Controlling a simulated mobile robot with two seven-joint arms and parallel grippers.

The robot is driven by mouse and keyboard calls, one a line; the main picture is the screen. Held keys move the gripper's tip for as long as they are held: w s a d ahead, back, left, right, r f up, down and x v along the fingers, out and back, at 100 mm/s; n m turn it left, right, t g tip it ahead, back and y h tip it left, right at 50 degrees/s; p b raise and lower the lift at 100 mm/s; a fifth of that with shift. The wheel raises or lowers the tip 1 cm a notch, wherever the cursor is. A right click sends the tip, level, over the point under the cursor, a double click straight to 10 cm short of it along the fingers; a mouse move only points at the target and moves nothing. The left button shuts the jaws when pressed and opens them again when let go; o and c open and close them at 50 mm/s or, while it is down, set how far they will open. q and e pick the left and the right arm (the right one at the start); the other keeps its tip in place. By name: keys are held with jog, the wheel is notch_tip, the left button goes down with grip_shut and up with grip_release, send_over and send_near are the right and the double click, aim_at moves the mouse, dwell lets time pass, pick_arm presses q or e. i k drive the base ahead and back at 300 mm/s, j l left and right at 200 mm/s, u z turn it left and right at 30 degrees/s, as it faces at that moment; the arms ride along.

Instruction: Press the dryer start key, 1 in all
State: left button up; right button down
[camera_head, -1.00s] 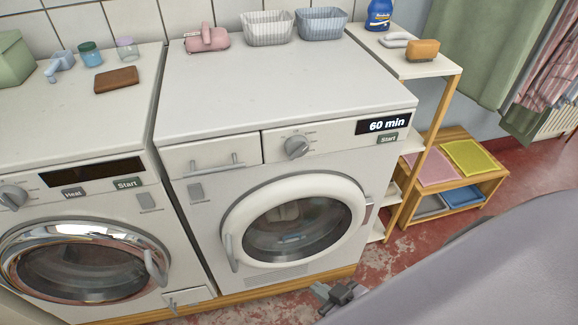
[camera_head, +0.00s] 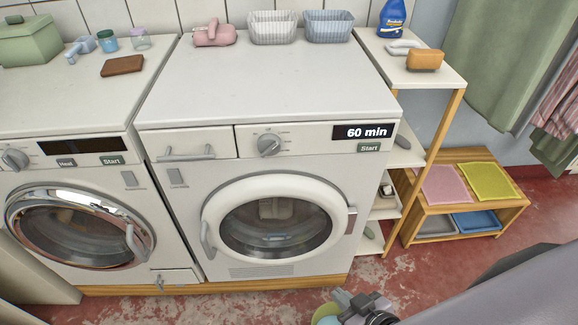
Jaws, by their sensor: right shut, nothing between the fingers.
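The dryer (camera_head: 270,85) is the white machine in the middle, with a white-rimmed round door (camera_head: 276,219) that is shut. Its start key (camera_head: 369,147) is a grey-green key marked "Start" at the right of its panel, just under the display (camera_head: 362,132), which reads "60 min". My right gripper (camera_head: 343,296) is shut and empty, low in the picture in front of the dryer. It is well below the start key and apart from it. My left gripper is not in view.
A washing machine (camera_head: 66,140) with its own Start key (camera_head: 110,160) stands to the left. A wooden shelf (camera_head: 452,85) stands right of the dryer. A low bench (camera_head: 515,205) is further right. Red floor (camera_head: 300,302) lies in front.

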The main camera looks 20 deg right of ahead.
aim_at(371, 146)
jog(key=k+l, duration=0.15)
jog(key=l, duration=0.25)
jog(key=k+l, duration=0.1)
jog(key=l, duration=0.3)
jog(key=k+l, duration=0.15)
jog(key=l, duration=0.25)
